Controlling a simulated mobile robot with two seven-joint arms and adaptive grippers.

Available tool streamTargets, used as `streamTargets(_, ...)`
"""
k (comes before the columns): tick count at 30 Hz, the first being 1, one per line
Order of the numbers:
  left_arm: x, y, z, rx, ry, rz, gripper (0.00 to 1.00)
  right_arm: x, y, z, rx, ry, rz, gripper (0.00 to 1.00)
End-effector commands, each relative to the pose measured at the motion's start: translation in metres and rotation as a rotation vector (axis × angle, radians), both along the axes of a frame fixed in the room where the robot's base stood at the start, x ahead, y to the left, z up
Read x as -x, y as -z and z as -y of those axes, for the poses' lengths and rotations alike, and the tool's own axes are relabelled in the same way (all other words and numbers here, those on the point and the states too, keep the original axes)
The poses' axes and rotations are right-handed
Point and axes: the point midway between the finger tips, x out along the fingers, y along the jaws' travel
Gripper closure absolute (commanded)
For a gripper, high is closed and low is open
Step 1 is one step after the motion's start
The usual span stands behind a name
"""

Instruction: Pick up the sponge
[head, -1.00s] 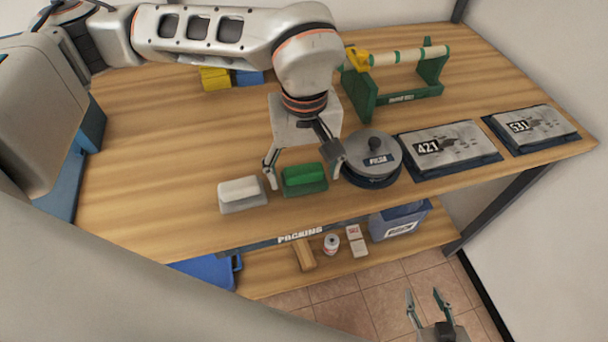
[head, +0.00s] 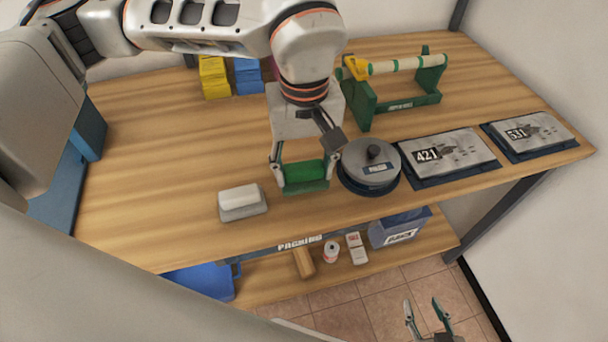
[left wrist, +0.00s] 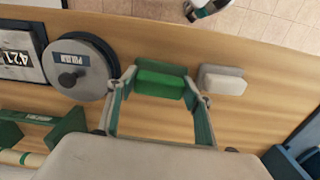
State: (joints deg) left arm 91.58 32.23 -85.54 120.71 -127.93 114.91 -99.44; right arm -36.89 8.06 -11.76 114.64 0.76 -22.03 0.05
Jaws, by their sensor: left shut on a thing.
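The green sponge (head: 305,176), a bright green block with a darker green lower part, is near the front edge of the wooden table. My left gripper (head: 304,178) has a finger on each side of it and is shut on it. The left wrist view also shows the sponge (left wrist: 160,82) between the two fingers (left wrist: 161,88). I cannot tell whether it is clear of the tabletop. My right gripper (head: 428,316) is open and empty, low in front of the table above the tiled floor.
A white block on a grey base (head: 242,203) sits just left of the sponge. A round grey lidded thing (head: 368,168) is close on the right. Two numbered plates (head: 450,157) and a green roll stand (head: 400,105) are further right. A lower shelf (head: 275,283) holds small items.

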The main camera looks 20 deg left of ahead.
Motion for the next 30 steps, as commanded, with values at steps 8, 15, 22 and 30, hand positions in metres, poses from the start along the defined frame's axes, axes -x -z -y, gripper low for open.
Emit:
streamTargets(8,-0.002,-0.079,0.000,0.001,-0.001,0.010,0.71,-0.004,-0.007,0.000,-0.005,0.002,0.007,0.60)
streamTargets(15,-0.001,-0.135,0.000,0.000,-0.002,0.007,0.71,-0.004,-0.008,-0.001,-0.009,0.003,0.004,0.60)
streamTargets(22,0.000,-0.162,0.000,0.000,-0.002,0.002,0.71,-0.004,-0.012,-0.003,-0.015,0.003,0.008,0.60)
streamTargets(30,0.000,-0.167,0.000,0.000,0.000,0.001,0.71,-0.002,-0.011,-0.003,-0.016,0.003,0.003,0.60)
